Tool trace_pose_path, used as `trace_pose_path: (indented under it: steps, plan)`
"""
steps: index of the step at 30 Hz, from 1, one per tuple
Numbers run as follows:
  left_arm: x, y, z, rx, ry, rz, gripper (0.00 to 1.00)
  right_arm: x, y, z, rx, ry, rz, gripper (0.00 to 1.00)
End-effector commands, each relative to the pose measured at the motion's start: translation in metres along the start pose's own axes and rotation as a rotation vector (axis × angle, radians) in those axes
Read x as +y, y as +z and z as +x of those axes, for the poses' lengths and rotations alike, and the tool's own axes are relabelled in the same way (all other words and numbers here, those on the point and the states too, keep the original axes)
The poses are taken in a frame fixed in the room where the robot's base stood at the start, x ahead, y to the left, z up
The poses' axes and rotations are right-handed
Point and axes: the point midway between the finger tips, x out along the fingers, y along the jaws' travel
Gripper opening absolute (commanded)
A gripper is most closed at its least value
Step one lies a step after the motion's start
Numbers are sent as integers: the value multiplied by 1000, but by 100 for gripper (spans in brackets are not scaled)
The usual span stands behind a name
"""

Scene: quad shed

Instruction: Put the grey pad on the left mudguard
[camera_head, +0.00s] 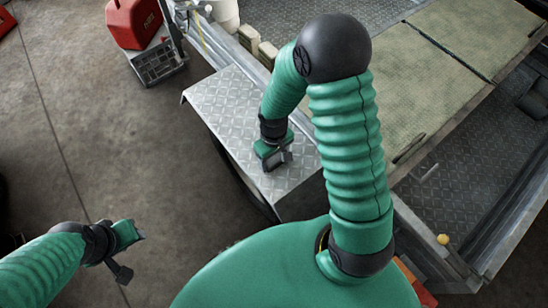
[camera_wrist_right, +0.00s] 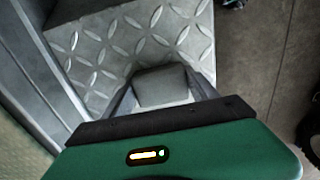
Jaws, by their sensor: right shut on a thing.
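The left mudguard (camera_head: 222,108) is a silver tread-plate box top beside the trailer bed; its diamond pattern also fills much of the right wrist view (camera_wrist_right: 115,40). My right gripper (camera_head: 278,160) is over the near part of this plate, pointing down. It is shut on the grey pad (camera_wrist_right: 162,86), a small block between the fingers in the wrist view. In the head view the pad is mostly hidden by the gripper. I cannot tell whether the pad touches the plate. My left gripper (camera_head: 136,240) is low at the left, over bare floor, away from the mudguard; its jaws are unclear.
A white bucket (camera_head: 225,12) and pale blocks (camera_head: 258,48) are near the trailer's edge. A small yellow ball (camera_head: 443,239) lies at the right. Concrete floor at left is mostly clear.

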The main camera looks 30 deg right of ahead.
Motion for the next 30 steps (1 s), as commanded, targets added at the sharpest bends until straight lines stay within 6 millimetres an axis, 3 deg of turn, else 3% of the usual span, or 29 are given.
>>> trace_pose_path:
  steps: [5,6,10,30]
  plan:
    - [0,0,2,0,0,-1,36,1,0,4,0,-2,0,23]
    - [0,0,1,0,0,-1,36,1,0,2,0,-2,0,73]
    - [0,0,1,0,0,-1,36,2,0,2,0,-2,0,89]
    - [0,0,1,0,0,-1,36,1,0,2,0,-2,0,89]
